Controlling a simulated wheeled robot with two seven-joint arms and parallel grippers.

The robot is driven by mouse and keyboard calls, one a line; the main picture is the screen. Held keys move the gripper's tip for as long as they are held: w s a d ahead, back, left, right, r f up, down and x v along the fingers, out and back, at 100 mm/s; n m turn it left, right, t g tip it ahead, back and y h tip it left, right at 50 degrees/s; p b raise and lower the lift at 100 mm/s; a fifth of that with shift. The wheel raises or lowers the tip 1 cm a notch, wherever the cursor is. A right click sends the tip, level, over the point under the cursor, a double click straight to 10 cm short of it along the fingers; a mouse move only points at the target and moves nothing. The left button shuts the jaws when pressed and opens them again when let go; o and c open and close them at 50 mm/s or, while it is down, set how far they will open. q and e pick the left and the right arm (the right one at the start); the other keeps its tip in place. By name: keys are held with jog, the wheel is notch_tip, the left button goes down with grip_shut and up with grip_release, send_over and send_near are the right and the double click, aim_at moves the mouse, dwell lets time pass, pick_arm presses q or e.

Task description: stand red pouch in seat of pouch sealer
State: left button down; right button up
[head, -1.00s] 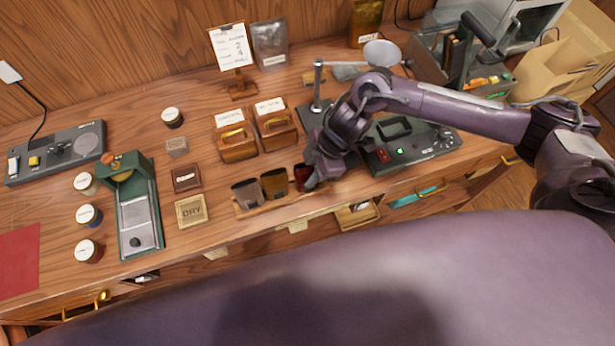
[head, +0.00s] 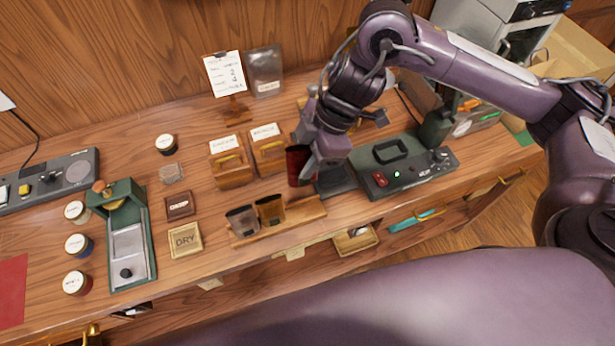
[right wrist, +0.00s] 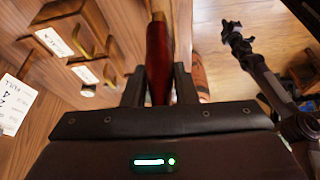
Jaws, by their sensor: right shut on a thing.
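The red pouch (head: 297,166) is dark red and upright, held in the air above the table, left of the pouch sealer. My right gripper (head: 310,168) is shut on it; in the right wrist view the red pouch (right wrist: 158,60) sits between the two fingers. The pouch sealer (head: 415,172) is a green machine with a red switch, a green light and a raised dark rectangular frame, the seat (head: 390,151), on its top. The seat looks empty. A grey pouch (head: 242,220) and a brown pouch (head: 270,210) stand in the wooden rack (head: 308,212). My left gripper is not seen.
Two wooden boxes with labels (head: 231,168) stand behind the rack. A dark flat plate (head: 335,181) lies left of the sealer. A drawer (head: 355,240) is partly open below the table edge.

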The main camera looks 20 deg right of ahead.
notch_tip(320, 180, up, 4)
jog(key=shift+r, duration=0.2)
jog(key=w+d+f+m+t+h+b, duration=0.2)
jog(key=w+d+f+m+b, duration=0.1)
jog(key=m, duration=0.5)
jog(key=w+d+f+m+t+h+b, duration=0.2)
jog(key=w+d+f+m+b, duration=0.1)
jog(key=m, duration=0.6)
notch_tip(320, 180, down, 3)
jog(key=d+b, duration=0.1)
jog(key=b, duration=0.2)
jog(key=shift+w+h, duration=0.15)
jog(key=shift+h, duration=0.15)
